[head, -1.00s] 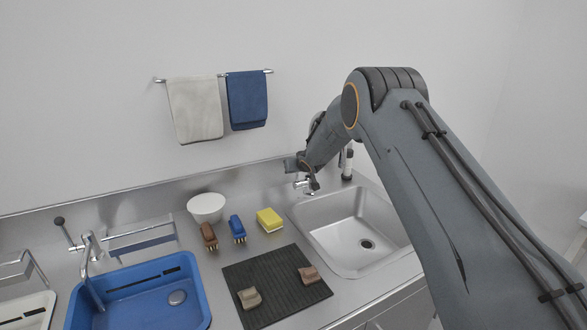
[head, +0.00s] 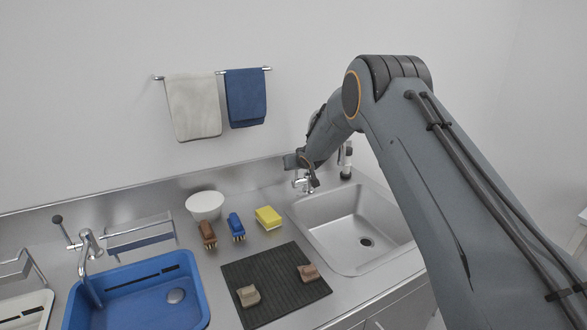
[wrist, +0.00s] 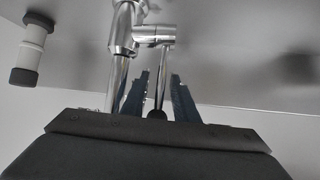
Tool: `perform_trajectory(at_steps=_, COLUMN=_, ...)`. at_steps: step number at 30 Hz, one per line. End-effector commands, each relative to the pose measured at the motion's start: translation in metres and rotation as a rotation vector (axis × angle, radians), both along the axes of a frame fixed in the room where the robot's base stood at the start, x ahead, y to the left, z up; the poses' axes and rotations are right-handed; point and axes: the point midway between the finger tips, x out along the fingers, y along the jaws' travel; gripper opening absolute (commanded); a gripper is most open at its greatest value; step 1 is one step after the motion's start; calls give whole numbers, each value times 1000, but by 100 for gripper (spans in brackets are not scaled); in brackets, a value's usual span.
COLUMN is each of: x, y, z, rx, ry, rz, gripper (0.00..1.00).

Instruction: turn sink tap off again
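The chrome sink tap (head: 300,182) stands at the back left of the steel sink (head: 372,262) in the head view, partly hidden by my arm. In the wrist view the tap body (wrist: 122,38) is close, with a thin lever (wrist: 161,68) ending in a dark knob (wrist: 157,114). My gripper (wrist: 160,76) has one finger on each side of the lever, with visible gaps to both. It looks open around the lever. In the head view its fingers are hard to make out beside the tap. I cannot make out any water stream.
A black-and-white cylinder (head: 347,164) stands behind the sink. A yellow sponge (head: 268,217), blue brush (head: 236,226), brown brush (head: 207,233) and white bowl (head: 205,206) are left of it. Sherds (head: 249,295) lie on a dark mat (head: 278,285). A blue basin (head: 140,300) is farther left.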

Motion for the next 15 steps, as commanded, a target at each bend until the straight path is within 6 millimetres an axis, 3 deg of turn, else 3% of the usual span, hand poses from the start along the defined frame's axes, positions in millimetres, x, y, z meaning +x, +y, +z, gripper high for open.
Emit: perform_trajectory(at_steps=15, x=-47, y=-17, z=35, rx=0, ry=-3, rz=0, gripper=27)
